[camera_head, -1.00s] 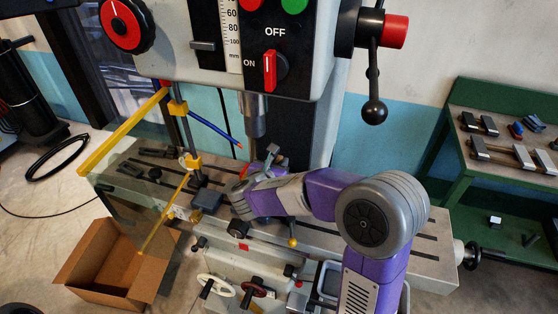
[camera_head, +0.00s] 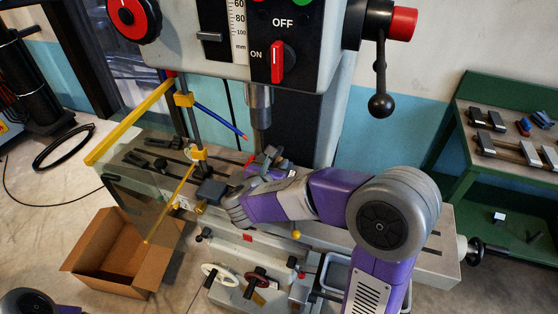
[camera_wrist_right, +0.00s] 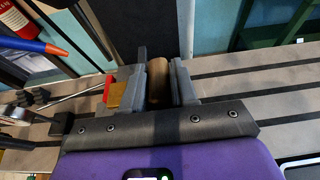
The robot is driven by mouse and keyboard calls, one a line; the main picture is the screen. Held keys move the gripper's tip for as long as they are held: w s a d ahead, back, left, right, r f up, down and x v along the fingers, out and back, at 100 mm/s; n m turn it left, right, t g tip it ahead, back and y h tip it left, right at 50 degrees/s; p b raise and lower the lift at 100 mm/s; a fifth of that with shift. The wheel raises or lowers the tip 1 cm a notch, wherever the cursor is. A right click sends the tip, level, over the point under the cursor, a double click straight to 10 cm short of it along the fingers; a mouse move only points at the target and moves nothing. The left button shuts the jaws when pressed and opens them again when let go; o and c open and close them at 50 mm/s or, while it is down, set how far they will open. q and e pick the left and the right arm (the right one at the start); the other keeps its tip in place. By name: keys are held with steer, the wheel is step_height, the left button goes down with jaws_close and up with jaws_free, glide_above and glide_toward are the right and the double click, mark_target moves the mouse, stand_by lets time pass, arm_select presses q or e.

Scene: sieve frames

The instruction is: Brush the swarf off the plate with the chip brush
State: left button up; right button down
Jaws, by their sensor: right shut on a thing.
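My right gripper (camera_head: 266,163) is over the drill press table, just in front of the spindle. In the right wrist view its two grey fingers (camera_wrist_right: 163,88) are shut on a brown, rounded handle, which looks like that of the chip brush (camera_wrist_right: 157,78). The brush's bristles are hidden. I cannot make out the plate or any swarf; my right arm covers the part of the table around the gripper. My left gripper is out of view.
The slotted table (camera_head: 335,232) carries clamps (camera_head: 150,163) and a dark block (camera_head: 211,191) at left. A clear guard with yellow edges (camera_head: 130,122) hangs at left. The spindle (camera_head: 260,106) is close above. A cardboard box (camera_head: 135,280) stands on the floor; a green bench (camera_head: 490,205) is at right.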

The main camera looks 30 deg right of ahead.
steer(key=p+v, duration=0.1)
steer(key=v, duration=0.5)
